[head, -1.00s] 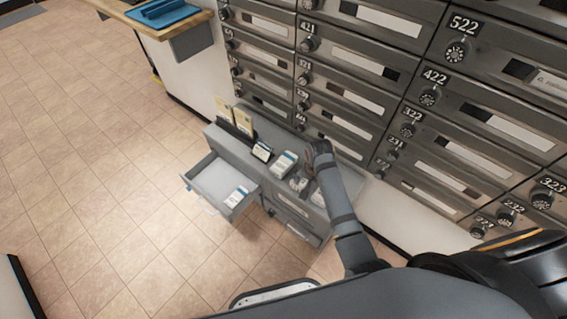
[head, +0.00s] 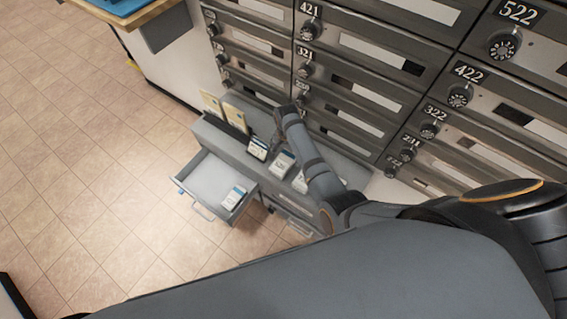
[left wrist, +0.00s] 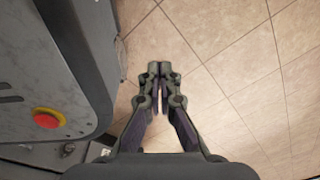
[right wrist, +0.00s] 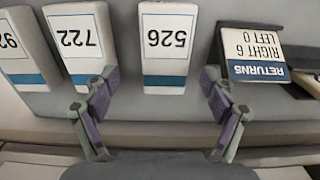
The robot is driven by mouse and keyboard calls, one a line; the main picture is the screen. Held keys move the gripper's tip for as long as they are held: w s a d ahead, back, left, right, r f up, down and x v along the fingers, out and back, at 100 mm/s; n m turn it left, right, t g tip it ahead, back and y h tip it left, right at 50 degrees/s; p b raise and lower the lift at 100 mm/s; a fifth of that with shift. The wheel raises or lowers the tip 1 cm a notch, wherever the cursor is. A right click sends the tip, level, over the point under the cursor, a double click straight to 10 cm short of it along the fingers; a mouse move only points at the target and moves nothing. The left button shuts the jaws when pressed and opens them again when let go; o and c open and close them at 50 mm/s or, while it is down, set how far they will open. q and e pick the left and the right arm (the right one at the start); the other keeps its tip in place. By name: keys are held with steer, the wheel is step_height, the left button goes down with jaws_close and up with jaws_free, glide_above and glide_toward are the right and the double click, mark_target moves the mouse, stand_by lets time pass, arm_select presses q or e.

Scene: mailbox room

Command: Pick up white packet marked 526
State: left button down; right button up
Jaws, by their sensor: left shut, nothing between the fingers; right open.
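The white packet marked 526 (right wrist: 168,45) has a blue band and shows upside down in the right wrist view. In the head view it appears to be the packet (head: 283,163) beside the small sign on the grey cabinet top. My right gripper (right wrist: 158,82) is open, its fingertips on either side of the packet's near end, with nothing held. In the head view the right gripper (head: 277,132) is over the back of the cabinet, partly hidden by its arm. My left gripper (left wrist: 160,70) is shut and empty above the tiled floor.
The returns sign (right wrist: 255,60) is on the other side. An open drawer (head: 205,180) holds a packet (head: 233,198). Mailboxes (head: 370,60) rise behind the cabinet.

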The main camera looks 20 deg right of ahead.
mark_target(284, 160)
steer(key=shift+a+f+b, duration=0.2)
steer(key=shift+f+b, duration=0.15)
steer(key=shift+f, duration=0.3)
steer(key=f, duration=0.2)
steer(key=f+b, duration=0.1)
steer(key=shift+w+a, duration=0.1)
steer(key=shift+a, duration=0.15)
steer(key=shift+f, duration=0.4)
steer(key=c, duration=1.3)
arm_select(q)
steer(key=shift+t, duration=0.3)
steer(key=w, duration=0.2)
steer(key=w+f, duration=0.1)
steer(key=w, duration=0.1)
steer(key=shift+w, duration=0.1)
arm_select(e)
steer(key=shift+c, duration=0.2)
arm_select(q)
steer(key=shift+r, duration=0.1)
arm_select(e)
steer(key=shift+r, duration=0.2)
